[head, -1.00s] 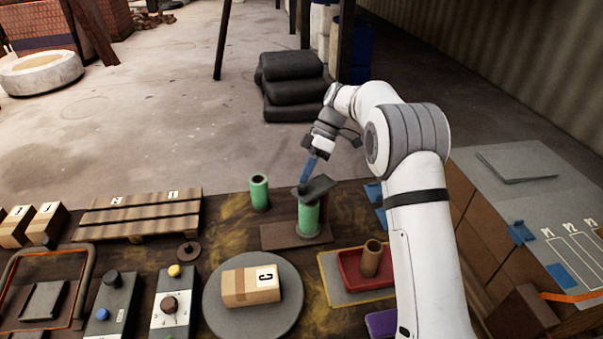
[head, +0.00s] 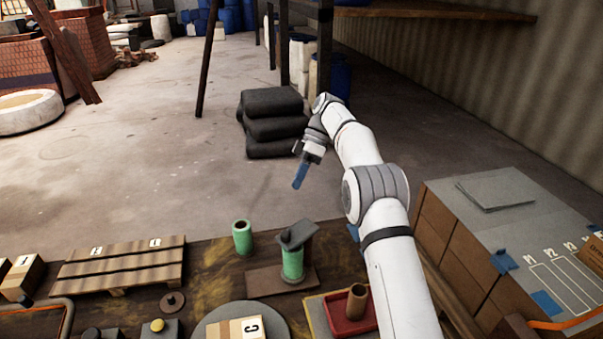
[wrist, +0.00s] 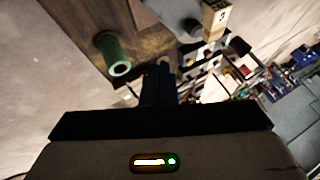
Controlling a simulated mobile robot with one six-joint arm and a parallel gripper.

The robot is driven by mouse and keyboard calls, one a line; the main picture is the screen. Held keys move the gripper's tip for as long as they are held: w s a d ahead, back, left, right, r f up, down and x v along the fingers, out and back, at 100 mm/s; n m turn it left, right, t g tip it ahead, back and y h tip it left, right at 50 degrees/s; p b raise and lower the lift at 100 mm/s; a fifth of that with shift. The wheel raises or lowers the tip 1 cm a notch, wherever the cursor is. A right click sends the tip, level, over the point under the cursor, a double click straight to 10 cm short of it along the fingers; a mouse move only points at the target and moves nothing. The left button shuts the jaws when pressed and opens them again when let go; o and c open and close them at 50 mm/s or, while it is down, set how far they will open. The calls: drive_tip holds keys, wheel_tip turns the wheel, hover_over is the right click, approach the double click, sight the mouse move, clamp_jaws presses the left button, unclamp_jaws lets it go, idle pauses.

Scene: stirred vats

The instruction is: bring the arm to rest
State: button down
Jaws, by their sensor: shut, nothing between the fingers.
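My gripper (head: 299,176) shows in the head view with its blue fingers together and nothing between them. It hangs in the air beyond the far edge of the table, apart from everything, with the arm reaching up from the lower right. In the wrist view the dark fingers (wrist: 158,85) are close together, and the table lies beyond them. The nearest things on the table are a green cylinder with a dark slanted top (head: 292,262) and an open green tube (head: 242,238), which also shows in the wrist view (wrist: 117,62).
A wooden pallet (head: 117,268), a round grey plate (head: 272,315) with a box marked C (head: 234,329), and a red tray (head: 342,323) holding a brown tube (head: 356,301) occupy the table. Dark stacked sacks (head: 272,125) lie on the floor behind. A grey-topped bench (head: 480,225) stands right.

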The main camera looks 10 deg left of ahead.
drive_tip(key=s+d+r+m+t+h, duration=0.1)
drive_tip(key=s+d+r+m+t, duration=0.4)
drive_tip(key=s+d+r+m, duration=0.8)
drive_tip(key=s+d+f+m+t+h, duration=0.1)
drive_tip(key=s+d+f+m, duration=0.1)
drive_tip(key=s, duration=0.5)
drive_tip(key=s+d+f+m+t+h, duration=0.1)
drive_tip(key=s+d+f+m, duration=0.2)
drive_tip(key=s, duration=0.5)
drive_tip(key=s+d+f+m+t+h, duration=0.1)
drive_tip(key=s+d+f+m+t, duration=0.1)
drive_tip(key=s+d+f, duration=0.2)
drive_tip(key=s+d, duration=0.2)
drive_tip(key=s, duration=0.2)
drive_tip(key=shift+s+d+f, duration=0.2)
drive_tip(key=shift+d+f, duration=0.15)
drive_tip(key=shift+s, duration=0.1)
